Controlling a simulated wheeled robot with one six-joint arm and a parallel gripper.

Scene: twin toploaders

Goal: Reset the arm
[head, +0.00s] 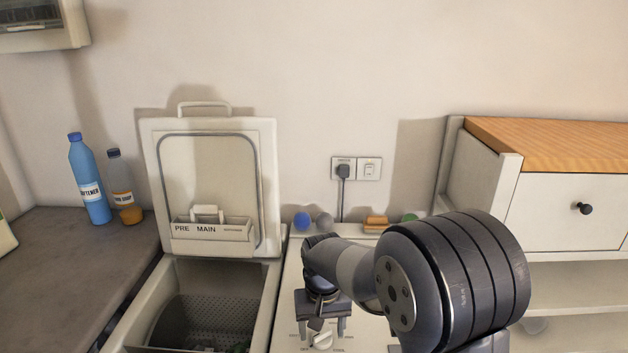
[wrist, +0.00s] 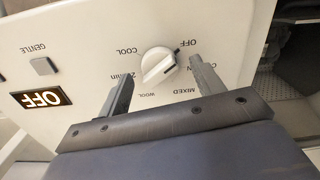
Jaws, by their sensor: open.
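My gripper (head: 323,325) is open and empty above the control panel of the right-hand toploader in the head view. Its two fingers also show in the wrist view (wrist: 160,85), spread on either side of a white round dial (wrist: 158,66). The dial also shows in the head view (head: 321,340), just below the fingers. Labels around it read OFF, COOL, WOOL and MIXED. I cannot tell whether the fingers touch the dial. A display (wrist: 41,98) on the panel reads OFF. My arm hides part of the right-hand machine (head: 290,280).
The left toploader's lid (head: 207,125) stands open, its drum (head: 205,318) exposed. A blue ball (head: 302,221), a grey ball (head: 325,222) and a sponge (head: 376,223) lie at the right machine's back. Bottles (head: 90,185) stand left; a drawer cabinet (head: 560,210) stands right.

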